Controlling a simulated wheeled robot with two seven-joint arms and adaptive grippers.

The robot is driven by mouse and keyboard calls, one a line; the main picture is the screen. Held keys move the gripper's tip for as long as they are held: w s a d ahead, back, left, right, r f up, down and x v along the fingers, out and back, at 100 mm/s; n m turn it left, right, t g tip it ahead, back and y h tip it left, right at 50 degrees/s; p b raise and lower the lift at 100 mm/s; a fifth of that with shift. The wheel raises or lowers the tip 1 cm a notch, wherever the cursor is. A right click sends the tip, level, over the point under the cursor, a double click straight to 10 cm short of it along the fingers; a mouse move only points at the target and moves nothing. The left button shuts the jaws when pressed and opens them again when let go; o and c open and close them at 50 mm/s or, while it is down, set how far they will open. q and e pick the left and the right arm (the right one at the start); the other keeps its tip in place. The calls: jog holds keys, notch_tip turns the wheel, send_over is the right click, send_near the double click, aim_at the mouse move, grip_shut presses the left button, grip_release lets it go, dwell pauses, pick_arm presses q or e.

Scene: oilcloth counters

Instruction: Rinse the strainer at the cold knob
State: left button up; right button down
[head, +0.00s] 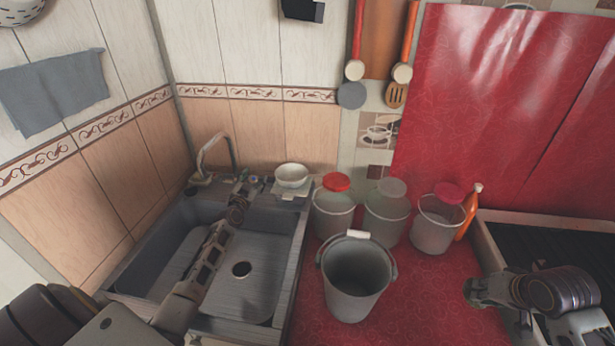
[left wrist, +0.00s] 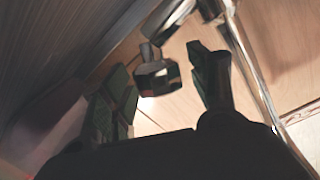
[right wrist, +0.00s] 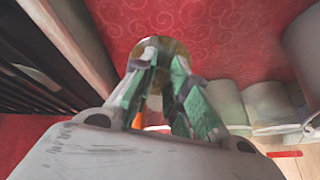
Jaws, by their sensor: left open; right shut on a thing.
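My left gripper (head: 245,186) reaches over the sink (head: 262,262) to the tap (head: 215,150) at its back. It is open. In the left wrist view a faceted metal knob (left wrist: 156,77) shows between the open fingers (left wrist: 165,85); I cannot tell whether they touch it, or see a cold mark. My right gripper (head: 478,291) is at the far right, low over the counter. In the right wrist view its fingers (right wrist: 165,62) are shut on a round brownish thing (right wrist: 178,47), mostly hidden by them. I cannot tell whether this is the strainer.
A grey bucket (head: 352,300) stands right of the sink. Behind it are several lidded tubs (head: 385,222) and an orange bottle (head: 467,215). A white bowl (head: 291,176) sits by the sink's back corner. A dark-topped unit (head: 560,240) is at right.

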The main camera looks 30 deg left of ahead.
pick_arm(q)
jog(key=shift+c, duration=0.3)
jog(key=c, duration=0.9)
jog(key=shift+r+n+y+p, duration=0.1)
jog(key=shift+n+y+p, duration=0.95)
jog(key=shift+p, duration=0.2)
jog(key=shift+c, duration=0.2)
pick_arm(e)
jog(key=shift+r, duration=1.3)
pick_arm(q)
jog(key=shift+n+g+y+p, duration=0.3)
jog(key=shift+n+y+p, duration=0.45)
jog(key=shift+y, duration=0.4)
pick_arm(e)
jog(key=shift+r, duration=0.65)
pick_arm(q)
jog(key=o, duration=1)
jog(key=shift+s, duration=0.15)
